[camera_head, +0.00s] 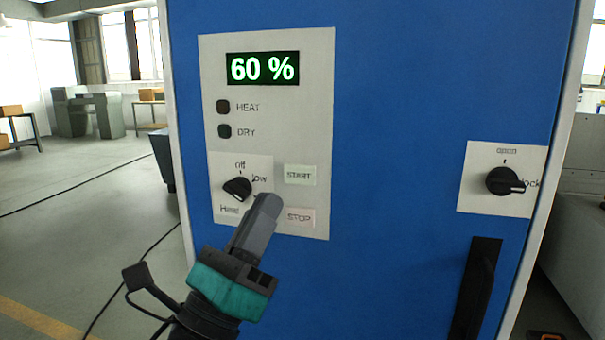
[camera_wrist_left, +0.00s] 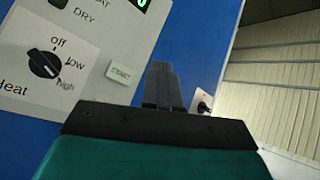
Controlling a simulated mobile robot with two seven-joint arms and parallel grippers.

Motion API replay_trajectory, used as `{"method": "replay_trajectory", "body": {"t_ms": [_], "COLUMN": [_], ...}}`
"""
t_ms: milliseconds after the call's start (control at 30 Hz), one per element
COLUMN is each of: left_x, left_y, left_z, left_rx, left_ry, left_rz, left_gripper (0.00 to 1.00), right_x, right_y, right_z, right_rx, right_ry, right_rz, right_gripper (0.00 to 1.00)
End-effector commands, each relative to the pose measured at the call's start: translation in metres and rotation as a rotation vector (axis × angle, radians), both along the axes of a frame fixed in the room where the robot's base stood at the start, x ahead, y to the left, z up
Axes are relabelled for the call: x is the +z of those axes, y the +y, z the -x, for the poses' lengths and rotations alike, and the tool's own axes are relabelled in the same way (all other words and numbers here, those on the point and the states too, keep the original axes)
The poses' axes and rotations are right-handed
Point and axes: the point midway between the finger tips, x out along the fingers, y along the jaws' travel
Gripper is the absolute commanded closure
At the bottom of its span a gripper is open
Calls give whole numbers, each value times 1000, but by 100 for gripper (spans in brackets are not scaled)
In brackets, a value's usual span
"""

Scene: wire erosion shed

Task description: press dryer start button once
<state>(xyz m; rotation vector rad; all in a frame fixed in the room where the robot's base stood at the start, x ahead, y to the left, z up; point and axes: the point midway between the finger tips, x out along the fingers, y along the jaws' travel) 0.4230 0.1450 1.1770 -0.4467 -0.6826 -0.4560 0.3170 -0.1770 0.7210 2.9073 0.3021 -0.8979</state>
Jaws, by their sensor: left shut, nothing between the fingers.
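The dryer is a blue cabinet (camera_head: 400,120) with a pale control panel (camera_head: 315,130) at its upper left. The pale green START button (camera_head: 300,175) sits right of the heat knob (camera_head: 237,189), above the pinkish STOP button (camera_head: 300,217). My left gripper (camera_head: 268,203) is shut and empty, in front of the panel, its tips left of and below START in the head view. In the left wrist view the START button (camera_wrist_left: 120,74) shows just left of the shut fingers (camera_wrist_left: 162,85). I cannot tell whether the tips touch the panel. My right gripper is not in view.
The display (camera_head: 262,69) reads 60 %. The HEAT lamp (camera_head: 223,107) and DRY lamp (camera_head: 224,131) look dark. A door lock knob (camera_head: 505,181) and a black handle (camera_head: 475,290) are at the right. Open floor (camera_head: 80,215) lies left of the cabinet, with cables on it.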

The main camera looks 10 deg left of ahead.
Motion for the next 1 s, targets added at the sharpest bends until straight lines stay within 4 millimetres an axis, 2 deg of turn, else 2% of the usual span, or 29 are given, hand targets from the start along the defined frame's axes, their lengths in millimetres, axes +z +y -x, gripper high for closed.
{"method": "replay_trajectory", "body": {"t_ms": [233, 367, 800, 1000], "left_x": [0, 0, -1, -1], "left_y": [0, 0, -2, -3], "left_z": [-2, -9, -68, -84], "left_rx": [-2, -1, -2, -2], "left_ry": [2, 1, 2, 3], "left_rz": [2, 3, 3, 4], "left_gripper": [100, 100, 100, 100], "right_x": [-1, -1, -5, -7], "right_y": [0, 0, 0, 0], "right_z": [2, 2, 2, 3], "right_rx": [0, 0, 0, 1], "right_ry": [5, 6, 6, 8], "right_rz": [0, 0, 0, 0], "right_gripper": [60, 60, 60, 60]}}
